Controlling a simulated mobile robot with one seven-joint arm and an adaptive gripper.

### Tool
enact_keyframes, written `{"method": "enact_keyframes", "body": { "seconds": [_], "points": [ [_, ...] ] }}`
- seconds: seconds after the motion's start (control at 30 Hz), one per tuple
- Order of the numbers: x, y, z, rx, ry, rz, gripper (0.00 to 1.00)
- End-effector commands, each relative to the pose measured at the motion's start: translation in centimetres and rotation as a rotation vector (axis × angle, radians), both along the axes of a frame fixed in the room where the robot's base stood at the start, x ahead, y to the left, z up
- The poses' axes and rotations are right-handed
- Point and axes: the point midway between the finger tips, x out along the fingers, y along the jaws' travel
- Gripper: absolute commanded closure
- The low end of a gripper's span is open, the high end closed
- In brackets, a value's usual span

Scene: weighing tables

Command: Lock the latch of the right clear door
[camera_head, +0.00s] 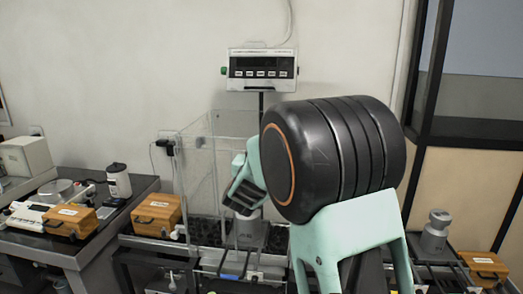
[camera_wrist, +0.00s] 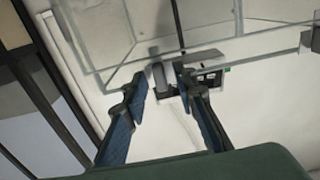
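The clear enclosure (camera_head: 205,160) stands on the middle table, its right side largely hidden by my arm in the head view. Its clear panels and grey edges (camera_wrist: 108,68) fill the upper part of the wrist view. My gripper (camera_wrist: 160,82) points toward these panels with its two dark fingers apart. A small grey piece (camera_wrist: 155,52) shows near the gap between the fingertips; I cannot tell whether it is the latch or whether a finger touches it. The right door's latch is not clearly visible in the head view.
A weighing display (camera_head: 262,70) stands on a pole behind the enclosure. A metal weight (camera_head: 250,232) is seen through the enclosure. Wooden boxes (camera_head: 157,213) and (camera_head: 484,268) stand at either side. Another grey weight (camera_head: 435,232) stands at the right.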

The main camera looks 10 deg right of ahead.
Motion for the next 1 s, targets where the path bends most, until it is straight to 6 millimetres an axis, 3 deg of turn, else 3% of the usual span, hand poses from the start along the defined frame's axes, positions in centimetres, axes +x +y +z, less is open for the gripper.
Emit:
{"method": "enact_keyframes", "body": {
  "seconds": [0.37, 0.8, 1.0],
  "points": [
    [-0.7, 0.3, 0.1, 0.002, -0.001, 0.001, 0.72],
    [-8.6, 2.9, 0.1, 0.001, 0.000, 0.003, 0.72],
    [-10.9, 3.6, 0.0, 0.001, 0.000, 0.001, 0.72]
  ]
}}
